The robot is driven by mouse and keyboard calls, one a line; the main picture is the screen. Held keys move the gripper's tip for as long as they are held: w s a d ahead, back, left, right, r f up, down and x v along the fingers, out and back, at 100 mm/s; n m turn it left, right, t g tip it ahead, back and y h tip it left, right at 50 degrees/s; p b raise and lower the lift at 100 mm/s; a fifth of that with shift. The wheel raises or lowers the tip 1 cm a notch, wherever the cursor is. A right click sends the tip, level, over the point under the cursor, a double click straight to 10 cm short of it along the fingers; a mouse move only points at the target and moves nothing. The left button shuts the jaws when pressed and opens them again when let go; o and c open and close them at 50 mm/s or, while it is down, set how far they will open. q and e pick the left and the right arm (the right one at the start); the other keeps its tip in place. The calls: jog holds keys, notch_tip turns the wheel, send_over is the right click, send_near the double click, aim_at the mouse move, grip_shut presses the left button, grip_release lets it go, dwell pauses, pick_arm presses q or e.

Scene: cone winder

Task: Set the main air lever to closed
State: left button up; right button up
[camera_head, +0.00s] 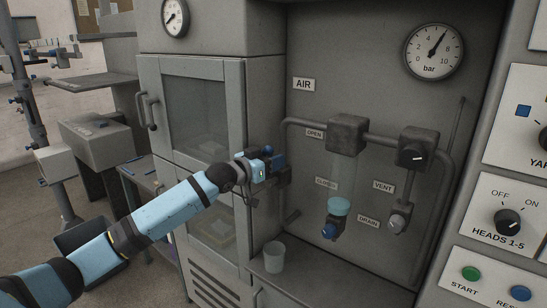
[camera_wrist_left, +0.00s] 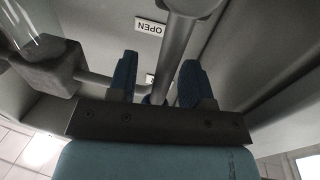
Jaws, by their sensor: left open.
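The air panel (camera_head: 310,100) carries an AIR sign (camera_head: 303,84), an OPEN label (camera_head: 314,133) and a CLOSED label (camera_head: 325,183). My left gripper (camera_head: 272,160) is in front of the pipework at the panel's left side, beside these labels. In the left wrist view, its two blue fingers (camera_wrist_left: 158,80) stand apart. A grey pipe-like part (camera_wrist_left: 178,45) runs down between them, with the OPEN label (camera_wrist_left: 150,28) behind it. I cannot pick out the main air lever for certain; my gripper hides that part of the pipe in the head view. My right gripper is not in view.
The drain valve (camera_head: 329,231) hangs below a clear bowl. A cup (camera_head: 274,256) stands on the ledge below my gripper. A cabinet door (camera_head: 200,105) is at left.

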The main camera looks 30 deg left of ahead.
pick_arm(q)
jog(key=shift+w+d, duration=0.1)
jog(key=shift+w, duration=0.25)
jog(key=shift+c, duration=0.4)
grip_shut()
jog(key=shift+r, duration=0.1)
